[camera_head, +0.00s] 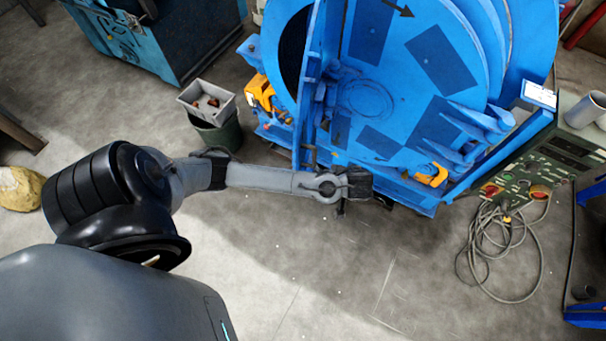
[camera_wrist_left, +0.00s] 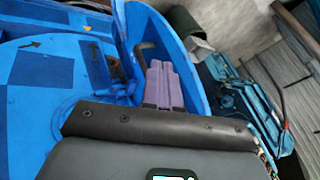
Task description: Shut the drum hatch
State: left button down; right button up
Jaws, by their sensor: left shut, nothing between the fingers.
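The large blue drum (camera_head: 400,65) stands at top centre in the head view, with dark square patches and an arrow on its face. A blue panel (camera_head: 311,75), apparently the hatch, is seen nearly edge-on at the left of that face, standing out from it. In the left wrist view a curved blue panel (camera_wrist_left: 182,65) rises beside the drum face (camera_wrist_left: 40,65). My left gripper (camera_head: 358,185) is at the near lower end of the panel. Its purple fingers (camera_wrist_left: 160,66) are shut and empty beside the curved panel; contact is unclear. A dark bent rod (camera_wrist_left: 146,46) shows by the fingertips.
Orange clamps (camera_head: 260,92) sit at the drum's left. A grey tray on a green bin (camera_head: 220,130) stands left of it. A control panel (camera_head: 530,165) with coiled cable (camera_head: 510,250) is at the right. The concrete floor in front is mostly clear.

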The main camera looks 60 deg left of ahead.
pick_arm(q)
jog(key=a+r+x, duration=0.1)
jog(key=a+x, duration=0.1)
jog(key=x, duration=0.9)
jog(key=shift+s+a+r+b, duration=0.2)
jog(key=shift+s+b, duration=0.1)
jog(key=shift+s, duration=0.05)
